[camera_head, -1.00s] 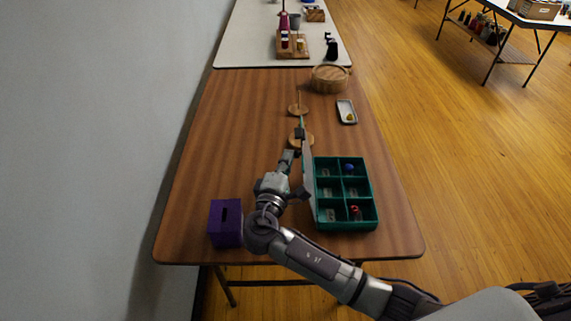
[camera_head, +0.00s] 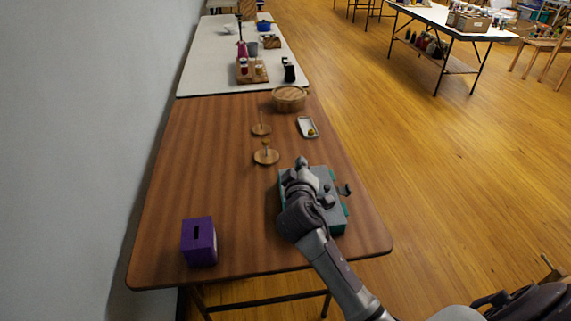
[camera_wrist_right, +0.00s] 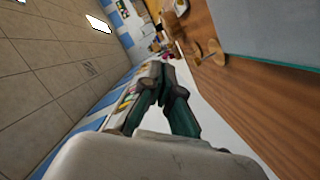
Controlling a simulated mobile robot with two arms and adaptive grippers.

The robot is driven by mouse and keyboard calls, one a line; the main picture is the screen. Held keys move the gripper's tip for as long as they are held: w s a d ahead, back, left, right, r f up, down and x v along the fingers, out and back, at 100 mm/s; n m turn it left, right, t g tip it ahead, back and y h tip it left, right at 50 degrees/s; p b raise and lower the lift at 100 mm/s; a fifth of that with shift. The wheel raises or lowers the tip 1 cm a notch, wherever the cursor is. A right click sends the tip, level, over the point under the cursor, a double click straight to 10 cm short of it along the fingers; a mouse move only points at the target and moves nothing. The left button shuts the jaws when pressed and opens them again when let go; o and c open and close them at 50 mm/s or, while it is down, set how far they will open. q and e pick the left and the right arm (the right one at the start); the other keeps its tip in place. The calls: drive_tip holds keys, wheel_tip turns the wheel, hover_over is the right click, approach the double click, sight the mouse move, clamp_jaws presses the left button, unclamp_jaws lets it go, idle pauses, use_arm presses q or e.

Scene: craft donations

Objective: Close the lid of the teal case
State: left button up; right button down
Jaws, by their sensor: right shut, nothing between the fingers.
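The teal case (camera_head: 338,229) stands at the right side of the brown table. Its grey lid (camera_head: 331,214) now lies over the compartments, which are hidden. A dark catch (camera_head: 345,190) shows at the lid's right edge. I cannot tell whether the lid sits fully flush. My right gripper (camera_head: 301,163) is over the case's left part, pointing toward the far end of the table. In the right wrist view the gripper (camera_wrist_right: 164,76) is shut and empty, with a grey, teal-edged surface, likely the lid, at upper right. My left gripper is not in view.
A purple slotted box (camera_head: 199,242) stands at the near left. Two wooden stands (camera_head: 266,156) (camera_head: 261,129), a small tray (camera_head: 307,127) and a round wooden box (camera_head: 289,98) are farther back. The table's left middle is clear.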

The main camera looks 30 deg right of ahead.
sight(332, 188)
drive_tip(key=d+f+m+y, duration=0.1)
drive_tip(key=d+f+m, duration=0.1)
drive_tip(key=s+d+f+m, duration=0.1)
drive_tip(key=d+f+m, duration=0.1)
drive_tip(key=d, duration=0.1)
drive_tip(key=s+d+f+m+y+p, duration=0.1)
drive_tip(key=d+f+m, duration=0.1)
drive_tip(key=shift+s+d+f+y, duration=0.2)
drive_tip(key=shift+s+y, duration=0.05)
drive_tip(key=shift+y, duration=0.05)
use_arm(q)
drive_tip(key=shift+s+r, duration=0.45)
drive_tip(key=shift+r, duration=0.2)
use_arm(e)
drive_tip(key=shift+s+d+f+m+y, duration=0.1)
drive_tip(key=shift+d+f+m+y, duration=0.2)
drive_tip(key=shift+f+m, duration=0.4)
drive_tip(key=shift+s+d+f+m+y, duration=0.1)
drive_tip(key=shift+d+f+m+y, duration=0.1)
drive_tip(key=shift+d+f+m, duration=0.45)
drive_tip(key=shift+a+f, duration=0.2)
drive_tip(key=shift+a, duration=0.15)
